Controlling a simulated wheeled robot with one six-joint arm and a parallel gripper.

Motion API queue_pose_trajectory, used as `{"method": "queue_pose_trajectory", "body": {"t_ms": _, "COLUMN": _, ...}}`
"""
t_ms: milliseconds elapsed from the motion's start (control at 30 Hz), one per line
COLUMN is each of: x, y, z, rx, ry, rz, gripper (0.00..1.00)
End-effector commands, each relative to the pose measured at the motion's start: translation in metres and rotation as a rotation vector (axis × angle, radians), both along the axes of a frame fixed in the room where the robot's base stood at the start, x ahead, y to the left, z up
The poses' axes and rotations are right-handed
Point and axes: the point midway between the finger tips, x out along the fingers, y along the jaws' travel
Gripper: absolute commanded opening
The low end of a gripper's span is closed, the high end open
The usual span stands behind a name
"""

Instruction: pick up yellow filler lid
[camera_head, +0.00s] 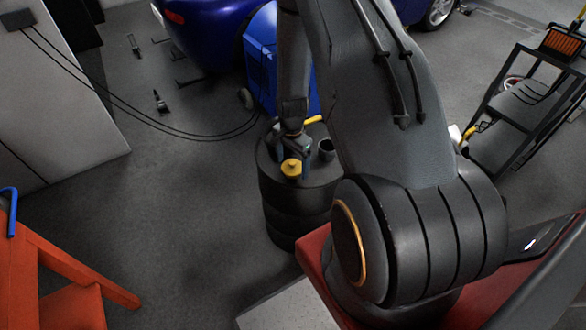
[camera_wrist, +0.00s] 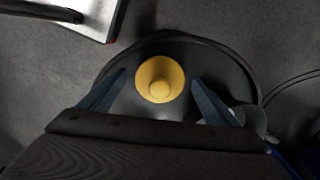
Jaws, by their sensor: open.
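The yellow filler lid (camera_head: 291,168) is a small round cap with a knob on top. It rests on the round top of a black drum (camera_head: 270,205). In the wrist view the lid (camera_wrist: 160,80) lies between and a little beyond my open fingers. My gripper (camera_head: 290,148) points down over the drum in the head view. In the wrist view its two blue fingers (camera_wrist: 155,92) are spread to either side of the lid, with gaps on both sides. Whether the fingertips are level with the lid is hard to tell.
A dark cup (camera_head: 326,149) stands on the drum just right of the lid. A yellow item (camera_head: 313,119) shows behind it, partly hidden. A blue cabinet (camera_head: 262,60) stands behind the drum. Black cables (camera_head: 130,115) cross the floor on the left. An orange frame (camera_head: 70,265) is at lower left.

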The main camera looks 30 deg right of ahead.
Motion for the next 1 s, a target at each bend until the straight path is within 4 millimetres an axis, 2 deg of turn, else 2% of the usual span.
{"method": "queue_pose_trajectory", "body": {"t_ms": 67, "x": 0.0, "y": 0.0, "z": 0.0, "rx": 0.0, "ry": 0.0, "rz": 0.0, "gripper": 0.8}}
{"method": "queue_pose_trajectory", "body": {"t_ms": 300, "x": 0.0, "y": 0.0, "z": 0.0, "rx": 0.0, "ry": 0.0, "rz": 0.0, "gripper": 0.39}}
{"method": "queue_pose_trajectory", "body": {"t_ms": 733, "x": 0.0, "y": 0.0, "z": 0.003, "rx": 0.0, "ry": 0.0, "rz": 0.0, "gripper": 0.39}}
{"method": "queue_pose_trajectory", "body": {"t_ms": 867, "x": 0.0, "y": 0.0, "z": 0.01, "rx": 0.0, "ry": 0.0, "rz": 0.0, "gripper": 0.39}}
{"method": "queue_pose_trajectory", "body": {"t_ms": 1000, "x": 0.001, "y": 0.0, "z": 0.027, "rx": 0.0, "ry": -0.002, "rz": 0.0, "gripper": 0.39}}
